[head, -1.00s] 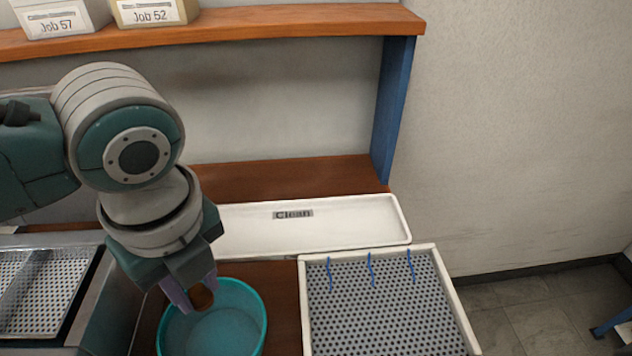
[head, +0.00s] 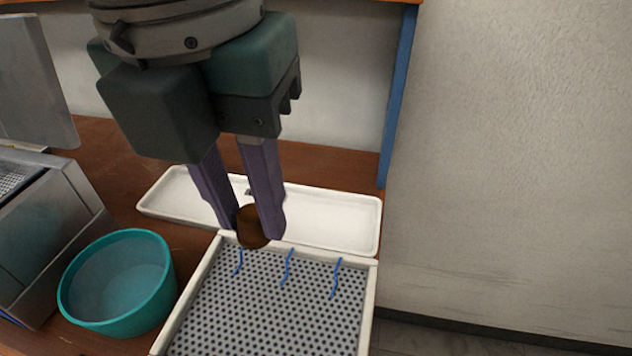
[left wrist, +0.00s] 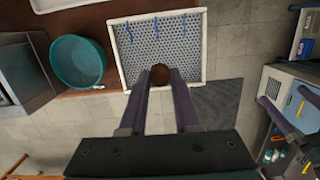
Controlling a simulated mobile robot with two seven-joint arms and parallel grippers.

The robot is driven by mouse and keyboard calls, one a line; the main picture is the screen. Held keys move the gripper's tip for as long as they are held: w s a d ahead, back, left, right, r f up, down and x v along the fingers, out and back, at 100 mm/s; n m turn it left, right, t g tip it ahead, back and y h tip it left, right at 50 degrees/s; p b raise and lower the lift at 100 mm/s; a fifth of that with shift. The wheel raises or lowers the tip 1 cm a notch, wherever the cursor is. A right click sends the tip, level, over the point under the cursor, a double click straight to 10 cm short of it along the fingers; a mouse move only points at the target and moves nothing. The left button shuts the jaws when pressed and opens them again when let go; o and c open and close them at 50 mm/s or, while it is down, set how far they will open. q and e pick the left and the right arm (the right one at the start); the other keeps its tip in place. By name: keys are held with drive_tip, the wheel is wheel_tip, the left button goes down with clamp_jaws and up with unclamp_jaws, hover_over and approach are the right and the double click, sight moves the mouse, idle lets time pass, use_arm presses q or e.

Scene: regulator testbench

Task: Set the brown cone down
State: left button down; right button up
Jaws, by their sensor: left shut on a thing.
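My left gripper (head: 258,222) is shut on the brown cone (head: 252,232). The cone (left wrist: 160,73) also shows between the fingertips of the left gripper (left wrist: 160,76) in the left wrist view, over the lower part of the perforated tray. It appears held above the surface, and the fingers hide part of it.
The perforated tray (head: 270,310) has a pale rim and several blue wavy strips near its far edge. The white tray (head: 330,215) lies behind it. A teal tub (head: 118,285) stands to the left, beside a grey metal machine (head: 45,235). The perforated tray looks otherwise empty.

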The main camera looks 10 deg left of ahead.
use_arm(q)
hover_over(275, 311)
drive_tip(key=f, duration=0.8)
drive_tip(key=shift+s+f, duration=0.3)
drive_tip(key=shift+f, duration=0.05)
wheel_tip(275, 311, down, 5)
drive_tip(key=shift+f+b, duration=0.1)
drive_tip(key=shift+b, duration=0.4)
drive_tip(key=shift+f, duration=0.15)
drive_tip(key=c, duration=0.6)
unclamp_jaws()
drive_tip(key=shift+c, duration=0.2)
